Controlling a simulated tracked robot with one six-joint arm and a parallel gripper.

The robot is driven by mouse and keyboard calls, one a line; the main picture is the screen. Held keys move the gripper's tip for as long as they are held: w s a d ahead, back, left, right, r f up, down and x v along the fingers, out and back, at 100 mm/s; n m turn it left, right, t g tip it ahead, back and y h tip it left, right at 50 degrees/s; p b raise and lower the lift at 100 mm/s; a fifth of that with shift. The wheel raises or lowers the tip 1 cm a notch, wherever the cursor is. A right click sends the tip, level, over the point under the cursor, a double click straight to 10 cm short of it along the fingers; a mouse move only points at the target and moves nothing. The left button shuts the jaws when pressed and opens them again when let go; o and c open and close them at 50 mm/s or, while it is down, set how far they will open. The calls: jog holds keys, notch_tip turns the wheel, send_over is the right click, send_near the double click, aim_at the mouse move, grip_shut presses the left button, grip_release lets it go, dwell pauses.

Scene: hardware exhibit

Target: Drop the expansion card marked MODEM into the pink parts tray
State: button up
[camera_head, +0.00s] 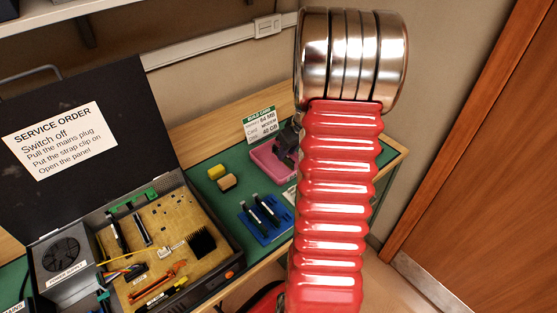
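The pink parts tray (262,165) lies at the back right of the green mat, partly hidden behind my red ribbed arm. A dark shape that looks like my gripper (284,150) is over or in the tray's right part. Its fingers are too small and covered to show whether they are open or hold anything. No expansion card with a readable MODEM mark is visible. A blue rack (250,226) on the mat holds dark upright pieces (268,209), whose labels I cannot read.
An open computer case (225,285) with a tan circuit board (180,225) stands at left, its black lid raised with a service order sheet (60,140). A build card (262,121) stands behind the tray. Yellow (217,172) and tan (227,183) blocks lie on the mat.

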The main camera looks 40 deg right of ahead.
jog(key=v, duration=1.2)
dwell(0.7)
jog(key=s+a+r, duration=0.3)
jog(key=a, duration=0.9)
jog(key=s+a+r, duration=0.3)
jog(key=a, duration=1)
jog(key=s+a+r+n+t, duration=0.1)
jog(key=s+a+r, duration=0.2)
jog(key=a, duration=0.9)
jog(key=shift+a, duration=0.25)
jog(key=shift+w+r, duration=0.1)
jog(key=shift+r, duration=0.05)
jog(key=shift+c, duration=0.2)
